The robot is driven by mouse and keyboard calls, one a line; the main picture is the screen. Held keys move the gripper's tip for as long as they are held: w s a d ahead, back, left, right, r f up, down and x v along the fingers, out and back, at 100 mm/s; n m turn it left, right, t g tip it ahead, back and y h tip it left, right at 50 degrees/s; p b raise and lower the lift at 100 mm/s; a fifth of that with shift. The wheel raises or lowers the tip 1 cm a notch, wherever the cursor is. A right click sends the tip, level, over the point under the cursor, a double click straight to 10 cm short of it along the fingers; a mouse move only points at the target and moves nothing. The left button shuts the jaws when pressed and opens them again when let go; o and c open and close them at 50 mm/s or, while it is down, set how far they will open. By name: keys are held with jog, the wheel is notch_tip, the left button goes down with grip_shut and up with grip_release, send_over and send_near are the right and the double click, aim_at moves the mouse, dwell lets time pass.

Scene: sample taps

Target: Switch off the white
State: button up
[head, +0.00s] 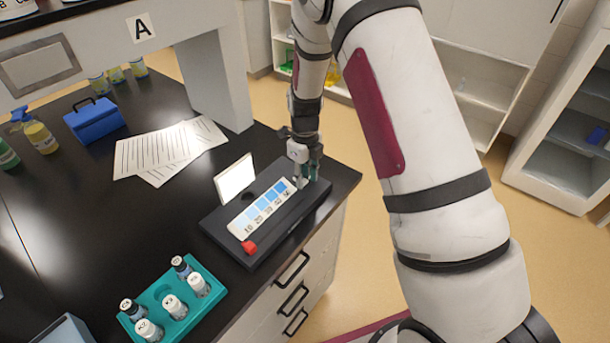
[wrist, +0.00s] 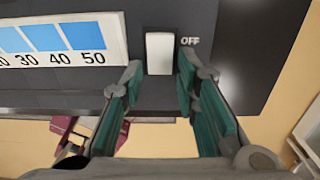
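A white rocker switch (wrist: 160,53) sits on the dark face of a black device (wrist: 235,60), with the word OFF printed to its right. My gripper (wrist: 160,75) is open, its two fingertips on either side of the switch, with nothing held between them. I cannot tell whether the fingertips touch the device. In the head view my gripper (head: 302,180) is at the right end of the black device (head: 285,222) and largely covers the switch there. A white upright panel (head: 235,180) stands at the device's back edge.
A teal rack (head: 205,307) with several vials stands at the front. Papers (head: 168,150) and a blue box (head: 94,119) lie behind. The bench edge is close on the right.

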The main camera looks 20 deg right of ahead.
grip_shut()
jog(key=shift+w+a+f+g+h+b, duration=0.2)
jog(key=shift+w+g+h+b, duration=0.25)
jog(key=shift+b, duration=0.6)
jog(key=shift+r+g+b, duration=0.1)
jog(key=shift+g+b, duration=0.35)
jog(key=shift+b, duration=0.25)
jog(key=shift+r+g+h+b, duration=0.15)
jog(key=shift+g+h+b, duration=0.15)
jog(key=shift+h, duration=0.05)
jog(key=shift+s, duration=0.1)
jog(key=shift+r, duration=0.1)
